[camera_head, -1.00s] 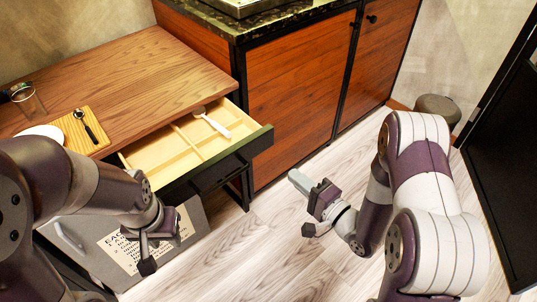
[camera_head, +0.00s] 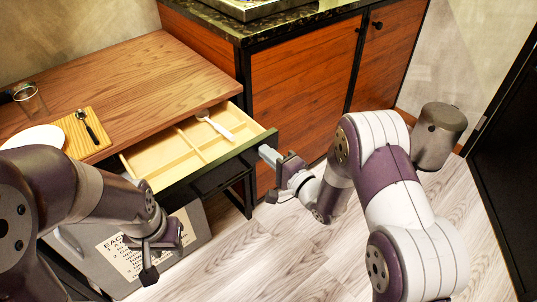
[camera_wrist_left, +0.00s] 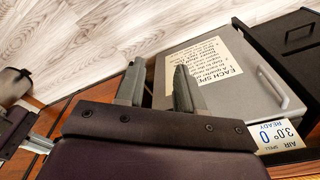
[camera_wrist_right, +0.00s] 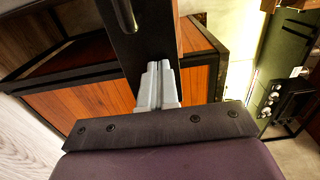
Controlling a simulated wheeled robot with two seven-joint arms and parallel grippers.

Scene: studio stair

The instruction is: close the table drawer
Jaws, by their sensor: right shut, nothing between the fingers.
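The table drawer (camera_head: 190,150) is pulled out from under the wooden table (camera_head: 130,80). It is a pale tray with dividers and a dark front (camera_head: 262,140). A light-handled utensil (camera_head: 214,126) lies inside. My right gripper (camera_head: 266,153) is shut and empty at the right end of the drawer front. In the right wrist view its fingertips (camera_wrist_right: 157,72) meet the dark front panel (camera_wrist_right: 145,35) or sit very close to it; I cannot tell if they touch. My left gripper (camera_wrist_left: 160,75) is open and empty, low in front of the table, near the grey box.
A grey lidded box (camera_head: 95,240) with a printed label stands below the drawer. A cutting board (camera_head: 82,135) with a spoon, a plate (camera_head: 35,138) and a glass (camera_head: 30,100) are on the table. A wooden cabinet (camera_head: 300,90) stands right of the drawer. The floor in front is clear.

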